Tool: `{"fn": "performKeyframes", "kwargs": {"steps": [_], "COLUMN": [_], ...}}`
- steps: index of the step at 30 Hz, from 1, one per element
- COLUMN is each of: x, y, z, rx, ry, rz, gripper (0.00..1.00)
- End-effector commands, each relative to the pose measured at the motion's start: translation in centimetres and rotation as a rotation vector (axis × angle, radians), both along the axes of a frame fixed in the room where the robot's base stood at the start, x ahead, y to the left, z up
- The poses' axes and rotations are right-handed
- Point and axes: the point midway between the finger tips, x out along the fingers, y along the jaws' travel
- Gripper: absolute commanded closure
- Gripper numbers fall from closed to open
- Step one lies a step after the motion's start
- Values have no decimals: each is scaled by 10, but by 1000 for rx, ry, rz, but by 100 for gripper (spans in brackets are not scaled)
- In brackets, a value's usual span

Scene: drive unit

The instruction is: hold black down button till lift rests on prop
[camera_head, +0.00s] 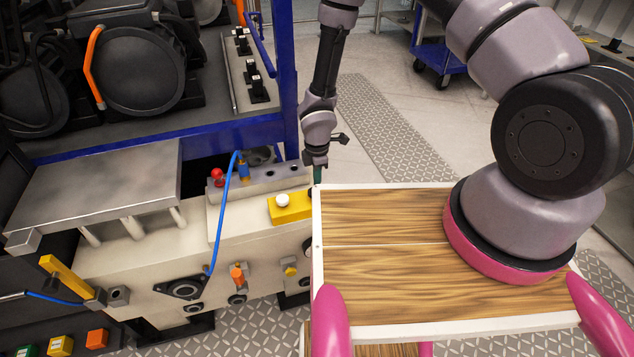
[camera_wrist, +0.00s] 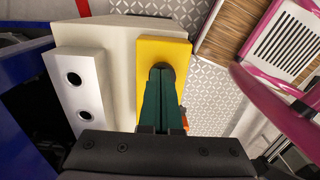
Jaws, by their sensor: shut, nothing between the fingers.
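A yellow button box (camera_head: 292,207) with a white round button (camera_head: 283,200) sits on the cream machine body (camera_head: 150,255). My gripper (camera_head: 318,175) points down beside the box's right end, partly hidden by my table edge. In the wrist view my shut green fingers (camera_wrist: 160,75) are over the yellow box (camera_wrist: 178,48). Their tips overlap a dark round button (camera_wrist: 162,68); I cannot tell whether they press it. The white button is hidden there. A grey metal plate (camera_head: 100,175), perhaps the lift, stands raised on posts. I cannot clearly identify the prop.
A blue hose (camera_head: 220,215) and a red knob (camera_head: 217,174) are left of the box. A yellow bar (camera_head: 66,278) slants at the machine's front left. A blue frame post (camera_head: 287,80) rises behind. The patterned floor (camera_head: 385,120) beyond my gripper is clear.

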Motion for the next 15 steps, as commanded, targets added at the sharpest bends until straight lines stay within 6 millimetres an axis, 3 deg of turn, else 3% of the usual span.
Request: {"fn": "performKeyframes", "kwargs": {"steps": [15], "x": [0], "y": [1], "z": [-10], "rx": [-1], "ry": [0], "rz": [1], "gripper": [100]}}
